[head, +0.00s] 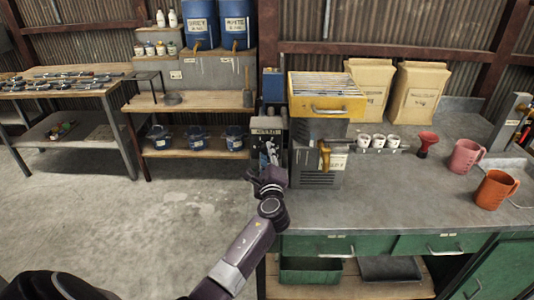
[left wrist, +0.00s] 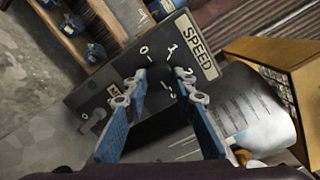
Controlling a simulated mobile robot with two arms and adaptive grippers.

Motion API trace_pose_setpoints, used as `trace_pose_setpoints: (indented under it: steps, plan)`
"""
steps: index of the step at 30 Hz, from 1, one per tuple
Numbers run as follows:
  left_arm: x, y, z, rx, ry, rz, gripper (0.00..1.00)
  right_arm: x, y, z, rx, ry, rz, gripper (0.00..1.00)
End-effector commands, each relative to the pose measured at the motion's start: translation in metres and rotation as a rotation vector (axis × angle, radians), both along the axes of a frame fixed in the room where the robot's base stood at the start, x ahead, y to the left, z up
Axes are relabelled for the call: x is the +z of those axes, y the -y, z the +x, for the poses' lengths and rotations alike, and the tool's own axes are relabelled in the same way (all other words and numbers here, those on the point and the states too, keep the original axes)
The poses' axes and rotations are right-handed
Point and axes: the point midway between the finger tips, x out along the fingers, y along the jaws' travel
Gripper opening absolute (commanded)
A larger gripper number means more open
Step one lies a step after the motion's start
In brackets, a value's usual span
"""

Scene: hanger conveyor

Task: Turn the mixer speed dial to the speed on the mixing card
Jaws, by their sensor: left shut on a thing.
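The mixer control panel (left wrist: 150,30) is dark grey, with a white SPEED label (left wrist: 195,48) and the marks 0, 1 and 2 around the dial. The black speed dial (left wrist: 163,87) sits between the blue fingers of my left gripper (left wrist: 161,80), which is shut on it. The dial's pointer is mostly hidden, so I cannot tell its setting. In the head view my left gripper (head: 269,178) is in front of the dark mixer (head: 267,130) at the bench's left end. I cannot pick out or read a mixing card. My right gripper is not in view.
A smaller knob (left wrist: 94,117) is on the same panel. A yellow-topped machine (head: 328,105) stands close to the right of the mixer. Several white cups, a red funnel (head: 427,143) and jugs (head: 495,189) stand on the bench. The floor at left is clear.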

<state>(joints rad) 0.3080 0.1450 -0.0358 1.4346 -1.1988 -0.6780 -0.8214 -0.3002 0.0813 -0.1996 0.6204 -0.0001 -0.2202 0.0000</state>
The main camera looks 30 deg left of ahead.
Motion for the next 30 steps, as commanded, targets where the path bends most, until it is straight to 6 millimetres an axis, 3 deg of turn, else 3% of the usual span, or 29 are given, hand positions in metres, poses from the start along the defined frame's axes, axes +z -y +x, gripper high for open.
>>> trace_pose_setpoints:
  steps: [20, 21, 25, 30]
  plan:
    - [0.0039, -0.0011, 0.0008, 0.001, -0.028, 0.06, 0.01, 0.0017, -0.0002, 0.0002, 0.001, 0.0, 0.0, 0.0]
    - [0.0039, -0.0011, 0.0008, 0.001, -0.028, 0.059, 0.27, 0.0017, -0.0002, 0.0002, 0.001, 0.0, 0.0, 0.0]
    - [0.0032, -0.0009, 0.0007, 0.001, -0.029, 0.059, 0.41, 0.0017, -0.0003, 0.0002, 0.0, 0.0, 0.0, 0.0]
    - [0.0015, -0.0006, 0.0003, 0.0, -0.031, 0.056, 0.43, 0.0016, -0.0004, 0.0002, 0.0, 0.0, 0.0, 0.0]
